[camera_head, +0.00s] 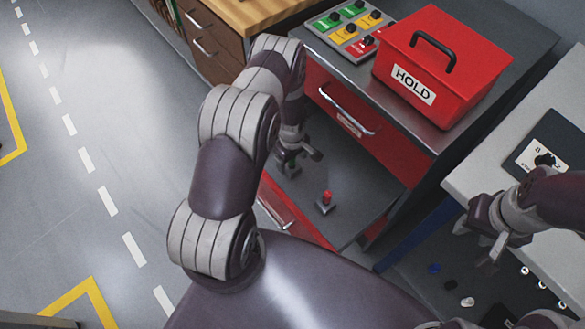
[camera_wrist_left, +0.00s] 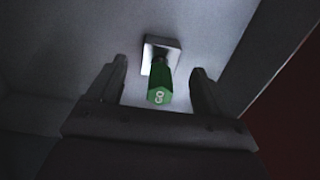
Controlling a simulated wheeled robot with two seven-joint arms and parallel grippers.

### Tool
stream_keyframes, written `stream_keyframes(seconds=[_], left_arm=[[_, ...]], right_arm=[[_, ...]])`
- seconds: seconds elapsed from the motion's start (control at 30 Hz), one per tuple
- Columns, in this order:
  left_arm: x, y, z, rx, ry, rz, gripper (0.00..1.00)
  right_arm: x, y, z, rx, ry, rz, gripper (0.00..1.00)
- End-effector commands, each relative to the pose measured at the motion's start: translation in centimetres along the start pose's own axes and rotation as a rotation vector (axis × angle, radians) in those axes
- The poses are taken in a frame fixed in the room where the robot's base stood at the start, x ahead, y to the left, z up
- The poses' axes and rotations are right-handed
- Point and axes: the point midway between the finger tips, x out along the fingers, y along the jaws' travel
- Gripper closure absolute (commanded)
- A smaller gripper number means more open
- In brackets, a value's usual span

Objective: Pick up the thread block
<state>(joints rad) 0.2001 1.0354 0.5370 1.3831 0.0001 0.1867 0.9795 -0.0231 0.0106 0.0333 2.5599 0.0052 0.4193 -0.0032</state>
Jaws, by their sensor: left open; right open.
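A green hexagonal handle marked GO (camera_wrist_left: 160,82) rises from a small square grey block (camera_wrist_left: 163,50) in the left wrist view. I take this piece to be the thread block, though no label says so. My left gripper (camera_wrist_left: 158,66) is open, its fingers on either side of the green handle with gaps. In the head view my left gripper (camera_head: 298,160) is low inside the open drawer, and the green piece is mostly hidden there. A similar block with a red top (camera_head: 326,200) stands nearby. My right gripper (camera_head: 478,240) is open and empty over the right side.
The grey open drawer (camera_head: 345,225) has a red front with a handle. Above it are a shut red drawer (camera_head: 345,115), a red HOLD box (camera_head: 450,75) and a panel of coloured pieces (camera_head: 345,45). A pale table (camera_head: 480,165) stands at right.

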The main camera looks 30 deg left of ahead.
Motion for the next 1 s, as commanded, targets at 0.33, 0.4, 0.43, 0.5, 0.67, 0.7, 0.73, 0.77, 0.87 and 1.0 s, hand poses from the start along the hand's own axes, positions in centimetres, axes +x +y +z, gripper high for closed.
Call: stream_keyframes(seconds=[0.33,0.4,0.43,0.5,0.67,0.7,0.73,0.77,0.87,1.0], left_arm=[[2.4,0.0,0.0,0.001,0.000,0.001,0.21],[2.3,0.0,0.0,0.001,0.000,0.000,0.31],[2.3,0.0,0.0,0.001,0.000,0.000,0.41],[2.3,0.0,0.0,0.001,0.000,0.000,0.64],[2.3,0.1,-0.1,0.001,0.001,0.002,1.00],[2.3,0.1,-0.1,0.001,0.001,0.002,1.00],[2.3,0.1,-0.1,0.001,0.001,0.002,1.00],[2.3,0.1,-0.1,0.001,0.001,0.002,1.00],[2.0,0.1,-0.1,0.001,0.001,0.002,1.00],[-0.6,0.2,-0.1,0.001,0.003,0.005,1.00]], right_arm=[[0.4,0.0,0.1,0.000,0.000,0.000,0.57],[0.4,0.0,0.1,0.000,0.000,0.000,0.57],[0.4,0.0,0.1,0.000,0.000,0.000,0.57],[0.4,0.0,0.1,0.000,0.000,0.000,0.57],[0.4,0.0,0.1,0.000,0.000,0.000,0.57],[0.4,0.0,0.1,0.000,0.000,0.000,0.57],[0.4,0.0,0.1,0.000,0.000,0.000,0.57],[0.4,0.0,0.1,0.000,0.000,0.000,0.57],[0.3,0.0,0.0,0.000,0.000,0.000,0.57],[-0.3,0.0,0.0,0.000,0.000,0.000,0.57]])
